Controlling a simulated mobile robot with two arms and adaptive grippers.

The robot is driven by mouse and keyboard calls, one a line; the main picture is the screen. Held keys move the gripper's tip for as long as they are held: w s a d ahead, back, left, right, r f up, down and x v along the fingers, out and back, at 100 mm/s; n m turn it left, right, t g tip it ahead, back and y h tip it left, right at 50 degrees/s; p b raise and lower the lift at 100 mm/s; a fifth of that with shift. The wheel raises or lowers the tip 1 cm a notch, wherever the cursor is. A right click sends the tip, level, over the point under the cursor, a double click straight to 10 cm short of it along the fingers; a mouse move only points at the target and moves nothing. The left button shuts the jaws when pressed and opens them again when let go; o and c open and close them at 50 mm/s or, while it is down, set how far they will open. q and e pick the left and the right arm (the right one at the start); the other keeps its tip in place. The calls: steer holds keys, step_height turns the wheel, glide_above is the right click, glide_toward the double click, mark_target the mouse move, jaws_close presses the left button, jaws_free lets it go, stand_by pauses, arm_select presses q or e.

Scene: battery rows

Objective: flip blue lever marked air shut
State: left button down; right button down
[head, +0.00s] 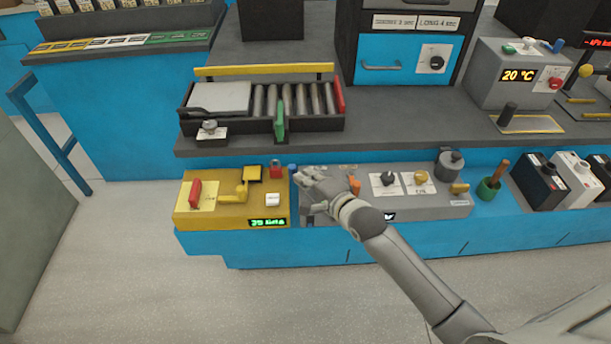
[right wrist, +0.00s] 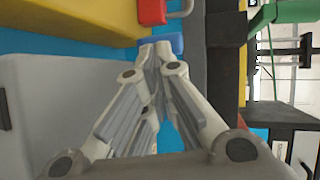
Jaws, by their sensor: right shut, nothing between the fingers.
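A small blue lever end (head: 293,167) shows at the left end of the grey control box (head: 455,205), beside the yellow box. My right gripper (head: 302,174) is shut and empty, its fingertips right at the blue lever. In the right wrist view the blue lever (right wrist: 176,41) lies just past the closed fingertips (right wrist: 157,50). They look very close or touching; I cannot tell which. The lever's base and its marking are hidden behind the gripper. My left gripper is not in view.
The yellow box (head: 225,216) with a red switch (head: 195,192) and a red padlock (head: 276,169) stands just left. An orange lever (head: 354,184) and knobs (head: 421,178) are on the grey box to the right. A roller conveyor (head: 262,128) is behind.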

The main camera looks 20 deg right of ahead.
steer(key=shift+w+a, duration=0.1)
steer(key=shift+w, duration=0.15)
steer(key=shift+w+a+r+p, duration=0.1)
steer(key=shift+w+r+p, duration=0.05)
steer(key=shift+w+p, duration=0.4)
